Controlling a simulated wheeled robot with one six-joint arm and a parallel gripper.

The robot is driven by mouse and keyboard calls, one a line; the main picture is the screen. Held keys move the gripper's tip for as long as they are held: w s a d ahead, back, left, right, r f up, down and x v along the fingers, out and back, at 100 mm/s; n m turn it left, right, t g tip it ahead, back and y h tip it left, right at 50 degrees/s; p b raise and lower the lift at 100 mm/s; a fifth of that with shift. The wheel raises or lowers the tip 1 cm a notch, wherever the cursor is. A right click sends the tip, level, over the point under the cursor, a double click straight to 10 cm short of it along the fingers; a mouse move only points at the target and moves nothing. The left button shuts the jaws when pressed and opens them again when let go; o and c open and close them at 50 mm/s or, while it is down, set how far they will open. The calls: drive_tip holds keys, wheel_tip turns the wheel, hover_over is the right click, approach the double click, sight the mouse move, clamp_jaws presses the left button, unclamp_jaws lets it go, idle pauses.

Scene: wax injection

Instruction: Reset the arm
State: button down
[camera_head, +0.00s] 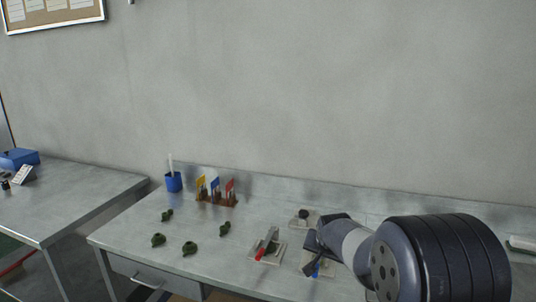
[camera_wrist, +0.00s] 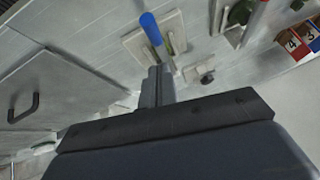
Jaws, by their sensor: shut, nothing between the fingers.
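My arm comes in from the right in the head view, and my gripper (camera_head: 309,268) is over the right part of the workbench (camera_head: 140,236). In the wrist view the two fingers of my gripper (camera_wrist: 157,84) are together, with nothing between them. A blue-handled clamp (camera_wrist: 152,28) stands on a pale plate (camera_wrist: 170,22) just beyond the fingertips. In the head view my gripper mostly hides that clamp. I cannot tell whether the fingers touch it.
A red-handled clamp (camera_head: 262,252) sits left of my gripper. Behind is a plate with a dark knob (camera_head: 303,214). Several green parts (camera_head: 189,248) lie on the left, near a flagged rack (camera_head: 216,198) and a blue cup (camera_head: 173,182). The wall (camera_head: 270,100) is behind.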

sight(317, 272)
drive_tip(key=shift+a+f+b, duration=0.2)
drive_tip(key=shift+f+b, duration=0.4)
drive_tip(key=shift+f, duration=0.55)
drive_tip(key=shift+a+f+b, duration=0.2)
drive_tip(key=shift+f+b, duration=0.4)
drive_tip(key=shift+f, duration=0.55)
